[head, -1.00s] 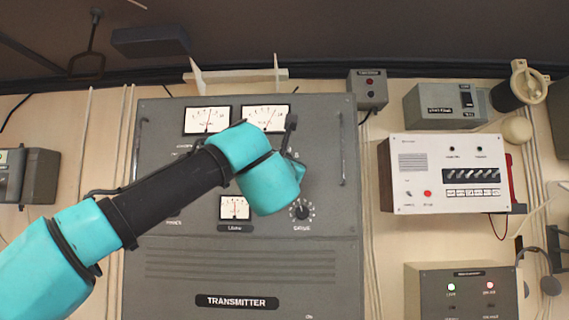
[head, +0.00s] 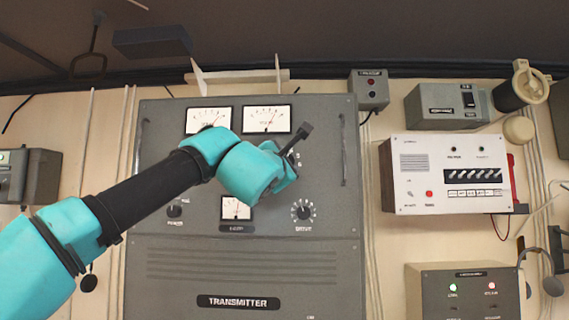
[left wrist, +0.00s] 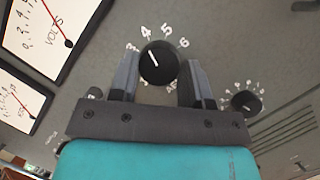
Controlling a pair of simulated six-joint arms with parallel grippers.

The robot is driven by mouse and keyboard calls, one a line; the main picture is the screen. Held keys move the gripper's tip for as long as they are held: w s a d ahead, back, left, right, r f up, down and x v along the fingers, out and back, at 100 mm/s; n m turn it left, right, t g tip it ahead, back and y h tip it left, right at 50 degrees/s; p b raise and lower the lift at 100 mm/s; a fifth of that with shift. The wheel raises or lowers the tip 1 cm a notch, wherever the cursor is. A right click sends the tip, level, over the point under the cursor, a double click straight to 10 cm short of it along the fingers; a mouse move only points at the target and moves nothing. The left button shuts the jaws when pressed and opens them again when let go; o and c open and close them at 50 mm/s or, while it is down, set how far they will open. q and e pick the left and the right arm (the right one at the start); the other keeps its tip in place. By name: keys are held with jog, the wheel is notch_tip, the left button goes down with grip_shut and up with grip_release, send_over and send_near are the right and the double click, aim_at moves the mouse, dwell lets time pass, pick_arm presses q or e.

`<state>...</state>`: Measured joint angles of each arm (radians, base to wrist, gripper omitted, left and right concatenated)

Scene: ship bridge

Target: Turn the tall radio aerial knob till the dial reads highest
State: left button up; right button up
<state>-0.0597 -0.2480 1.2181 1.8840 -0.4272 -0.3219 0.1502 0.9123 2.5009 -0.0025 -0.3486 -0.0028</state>
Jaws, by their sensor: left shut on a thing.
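The tall grey transmitter (head: 243,270) stands in the middle of the head view. My left gripper (left wrist: 158,80) is shut on a round black knob (left wrist: 158,63), one finger on each side. The knob's white line points to the upper left in the left wrist view, just left of the 4. Its label is mostly hidden; only "AE" shows. In the head view my left gripper (head: 292,152) hides this knob. Two meters (head: 208,119) and (head: 267,119) sit above, and a smaller meter (head: 236,208) below. The VOLTS meter (left wrist: 52,28) also shows in the left wrist view. My right gripper is out of view.
A DRIVE knob (head: 303,210) is below my gripper, and another knob (head: 174,210) is at the lower left of the panel. A handle (head: 344,160) runs down the panel's right side. A white unit (head: 450,172) and grey boxes hang to the right.

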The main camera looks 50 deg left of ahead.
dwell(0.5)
pick_arm(q)
jog(key=o, duration=0.9)
jog(key=shift+s, duration=0.1)
jog(key=shift+v, duration=8.6)
